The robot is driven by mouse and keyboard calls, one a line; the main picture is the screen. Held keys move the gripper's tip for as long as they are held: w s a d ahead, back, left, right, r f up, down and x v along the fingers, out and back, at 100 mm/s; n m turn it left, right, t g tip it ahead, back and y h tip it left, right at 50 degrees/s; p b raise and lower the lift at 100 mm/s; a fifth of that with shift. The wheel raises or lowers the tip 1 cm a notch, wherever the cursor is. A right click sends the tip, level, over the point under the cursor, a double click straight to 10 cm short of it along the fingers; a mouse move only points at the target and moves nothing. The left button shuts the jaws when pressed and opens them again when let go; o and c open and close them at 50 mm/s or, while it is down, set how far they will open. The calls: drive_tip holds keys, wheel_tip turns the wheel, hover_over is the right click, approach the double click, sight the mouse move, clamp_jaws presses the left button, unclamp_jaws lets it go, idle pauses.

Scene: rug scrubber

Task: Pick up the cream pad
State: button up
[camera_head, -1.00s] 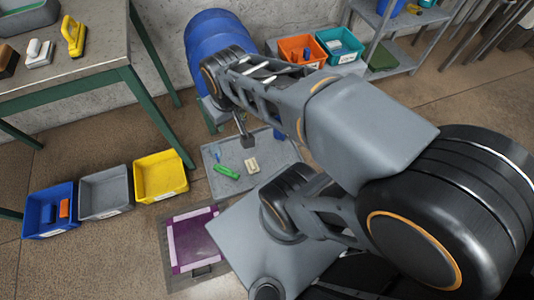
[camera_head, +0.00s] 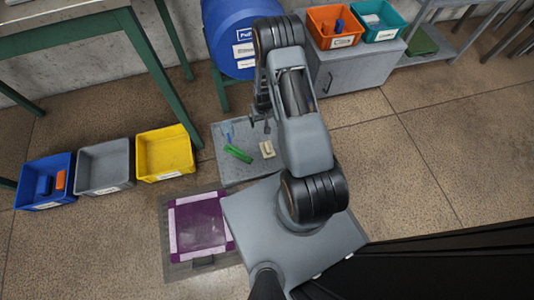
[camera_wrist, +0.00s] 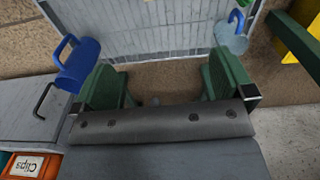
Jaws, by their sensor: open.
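The cream pad (camera_head: 267,149) is a small pale block lying on the grey tray (camera_head: 238,176) on the floor, near the tray's right side in the head view. I cannot make it out in the wrist view. My gripper (camera_head: 262,124) is above the tray, beyond the pad, and partly hidden by my arm. In the wrist view my gripper (camera_wrist: 168,92) has its two green fingers wide apart with nothing between them.
A green brush-like piece (camera_head: 238,154) lies left of the pad. A blue drum (camera_head: 230,38) stands behind the tray. Blue (camera_head: 45,180), grey (camera_head: 104,165) and yellow (camera_head: 164,153) bins stand left. A purple-and-white framed panel (camera_head: 200,225) lies in front.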

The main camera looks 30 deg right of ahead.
sight(268, 148)
drive_tip(key=s+f+b, duration=0.1)
drive_tip(key=f, duration=0.5)
drive_tip(key=s+f+b, duration=0.1)
drive_tip(key=f+b, duration=0.1)
drive_tip(key=f, duration=0.4)
drive_tip(key=f+b, duration=0.1)
drive_tip(key=f, duration=0.5)
drive_tip(key=shift+s+d+f+b, duration=0.15)
drive_tip(key=shift+s+d+b, duration=0.1)
drive_tip(key=shift+s+b, duration=0.15)
drive_tip(key=shift+f+b, duration=1.85)
drive_tip(key=shift+f, duration=1.4)
drive_tip(key=shift+r, duration=0.1)
drive_tip(key=c, duration=0.9)
